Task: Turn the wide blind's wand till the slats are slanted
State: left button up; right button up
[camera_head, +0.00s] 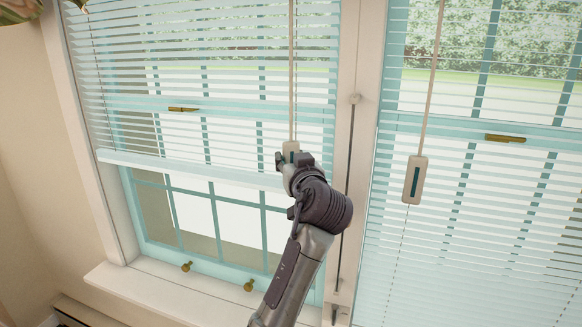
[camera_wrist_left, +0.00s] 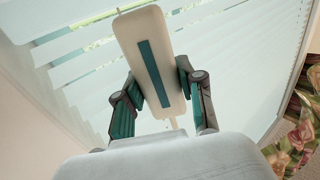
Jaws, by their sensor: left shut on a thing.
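The left blind (camera_head: 230,85) hangs partway down its window, with its bottom rail above the sill. Its slats show gaps with the outdoors visible between them. Its thin wand (camera_head: 292,70) hangs near the blind's right edge and ends in a cream handle (camera_head: 291,146) with a teal strip. My left gripper (camera_head: 293,160) is shut on this handle. In the left wrist view, the handle (camera_wrist_left: 138,38) sits tilted between the two fingers of the left gripper (camera_wrist_left: 158,85). The gripper hides the handle's lower part in the head view. My right gripper is out of view.
A second blind (camera_head: 480,220) covers the window on the right, cut off by the picture edge; its wand handle (camera_head: 415,180) hangs free. A post (camera_head: 355,60) with a dark rod (camera_head: 346,200) stands between the windows. A sill (camera_head: 150,295) juts out below. Floral fabric (camera_wrist_left: 290,150) shows right.

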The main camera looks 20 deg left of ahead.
pick_arm(q)
jog(key=shift+y, duration=0.3)
jog(key=o, duration=1.2)
jog(key=shift+c, duration=0.2)
